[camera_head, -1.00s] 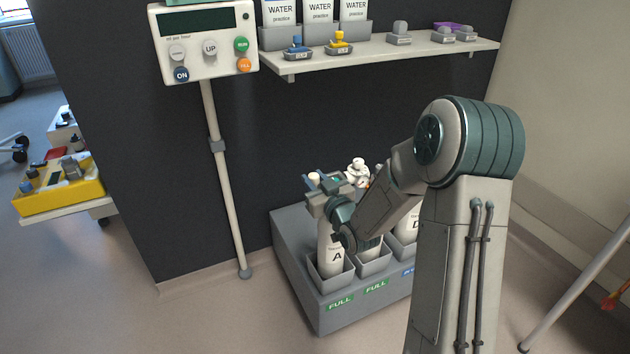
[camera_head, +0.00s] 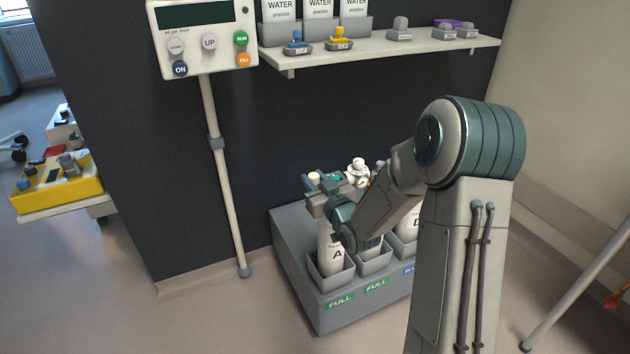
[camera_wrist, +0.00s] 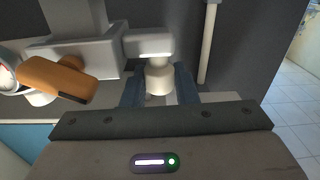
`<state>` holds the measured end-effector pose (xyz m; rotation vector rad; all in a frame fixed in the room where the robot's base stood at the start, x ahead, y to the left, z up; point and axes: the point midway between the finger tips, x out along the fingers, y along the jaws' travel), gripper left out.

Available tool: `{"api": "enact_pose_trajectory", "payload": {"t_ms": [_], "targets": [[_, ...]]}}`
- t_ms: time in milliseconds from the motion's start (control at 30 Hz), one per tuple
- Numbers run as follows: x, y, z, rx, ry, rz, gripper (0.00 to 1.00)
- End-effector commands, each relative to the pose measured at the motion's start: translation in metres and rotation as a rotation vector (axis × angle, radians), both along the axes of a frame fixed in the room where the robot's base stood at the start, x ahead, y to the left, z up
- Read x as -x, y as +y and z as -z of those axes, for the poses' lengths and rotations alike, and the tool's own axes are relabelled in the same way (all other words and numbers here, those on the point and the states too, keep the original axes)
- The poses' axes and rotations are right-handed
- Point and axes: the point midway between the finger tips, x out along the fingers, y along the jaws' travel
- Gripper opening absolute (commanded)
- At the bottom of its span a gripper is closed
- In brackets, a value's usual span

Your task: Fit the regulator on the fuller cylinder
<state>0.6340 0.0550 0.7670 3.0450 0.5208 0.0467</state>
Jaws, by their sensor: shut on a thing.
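My gripper (camera_head: 316,180) is at the top of the white cylinder A (camera_head: 330,235), which stands in the left holder. In the wrist view, its two dark blue fingers (camera_wrist: 160,85) are shut on a cream round part. That part joins a pale grey body, seemingly the regulator (camera_wrist: 148,47). An orange-brown piece (camera_wrist: 58,78) and part of a dial show to its left. I cannot tell whether the held part sits on the cylinder. A second cylinder is mostly hidden behind my arm. Cylinder D (camera_head: 408,222) is partly hidden. A white fitting (camera_head: 357,168) shows behind the gripper.
The grey cylinder stand (camera_head: 300,270) has green FULL labels (camera_head: 340,301) at its front. A control panel (camera_head: 205,40) on a pole (camera_head: 228,190) is to the left. A shelf (camera_head: 380,50) with clips and water packs is above.

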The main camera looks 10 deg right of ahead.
Motion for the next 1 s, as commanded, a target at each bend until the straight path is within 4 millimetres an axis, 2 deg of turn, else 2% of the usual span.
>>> {"api": "enact_pose_trajectory", "payload": {"t_ms": [1000], "targets": [[0.0, 0.0, 0.012, 0.0, -0.002, 0.0, 0.0]]}}
